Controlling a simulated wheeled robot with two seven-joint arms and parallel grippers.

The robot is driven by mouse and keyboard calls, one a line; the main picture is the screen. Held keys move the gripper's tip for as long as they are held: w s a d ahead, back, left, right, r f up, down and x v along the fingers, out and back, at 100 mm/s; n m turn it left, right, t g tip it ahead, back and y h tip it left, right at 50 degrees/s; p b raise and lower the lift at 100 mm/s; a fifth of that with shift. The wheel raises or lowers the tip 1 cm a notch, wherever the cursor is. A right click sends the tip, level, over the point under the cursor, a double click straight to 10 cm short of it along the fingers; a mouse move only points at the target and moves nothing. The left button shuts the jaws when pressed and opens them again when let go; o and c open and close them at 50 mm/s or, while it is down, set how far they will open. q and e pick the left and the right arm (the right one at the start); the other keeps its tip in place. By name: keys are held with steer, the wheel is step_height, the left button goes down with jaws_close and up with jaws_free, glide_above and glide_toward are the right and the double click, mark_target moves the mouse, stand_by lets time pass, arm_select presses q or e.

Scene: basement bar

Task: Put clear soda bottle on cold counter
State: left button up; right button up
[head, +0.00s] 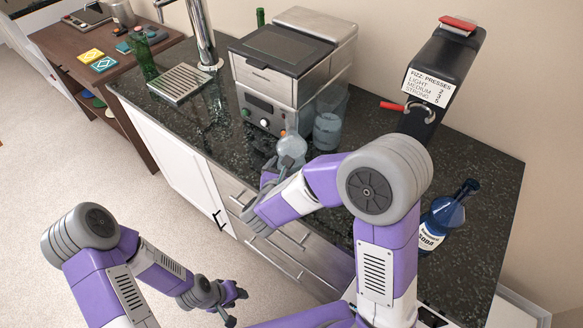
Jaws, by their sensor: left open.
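A clear, rounded bottle-like thing (291,149) with a bit of orange at its top is at the counter's front edge, before the machine. My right gripper (276,172) is right at it, partly hidden by its own wrist; whether its fingers close on it I cannot tell. A blue see-through bottle (440,217) with a white "SODA" label stands at the counter's right end, partly behind my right arm. My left gripper (238,305) is open and empty, low over the floor in front of the drawers. No surface is marked as the cold counter.
The dark speckled counter (470,160) carries a tap (204,35), a drip tray (180,84), a steel machine (285,75), a clear jar (327,131) and a black soda dispenser (440,75). A green bottle (145,55) stands left. A brown table (70,45) is beyond.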

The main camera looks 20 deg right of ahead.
steer(key=shift+r, duration=0.2)
steer(key=p+v, duration=0.2)
steer(key=v, duration=1)
steer(key=shift+f, duration=0.1)
